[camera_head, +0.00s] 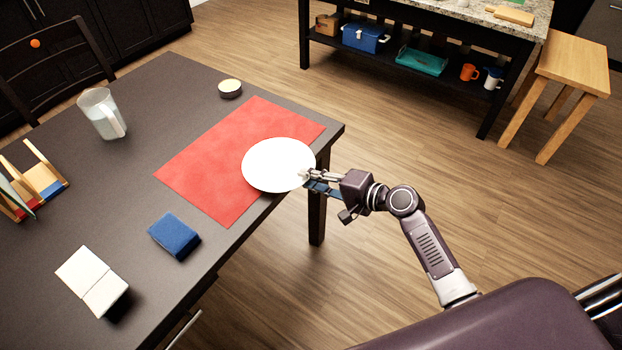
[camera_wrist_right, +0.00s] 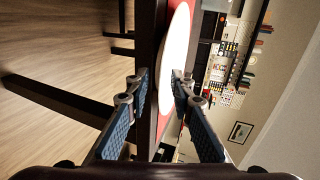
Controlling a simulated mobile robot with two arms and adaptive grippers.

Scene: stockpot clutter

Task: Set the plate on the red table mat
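The white round plate (camera_head: 270,168) is over the red table mat (camera_head: 212,170), covering part of its right side near the table's edge. I cannot tell whether it rests flat or hovers slightly. My right gripper (camera_head: 309,179) is at the plate's right rim, and in the right wrist view its two fingers (camera_wrist_right: 162,82) stand apart, one on either side of the rim. The plate (camera_wrist_right: 177,50) shows nearly edge-on there, with a thin gap visible between it and the left-hand finger. My left gripper is not in view.
On the dark table (camera_head: 170,85) are a glass pitcher (camera_head: 101,113), a small round tin (camera_head: 230,88), a blue block (camera_head: 174,235), a white box (camera_head: 92,280) and a wooden rack (camera_head: 35,185). Open floor lies right of the table, with a shelf unit (camera_head: 425,25) beyond.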

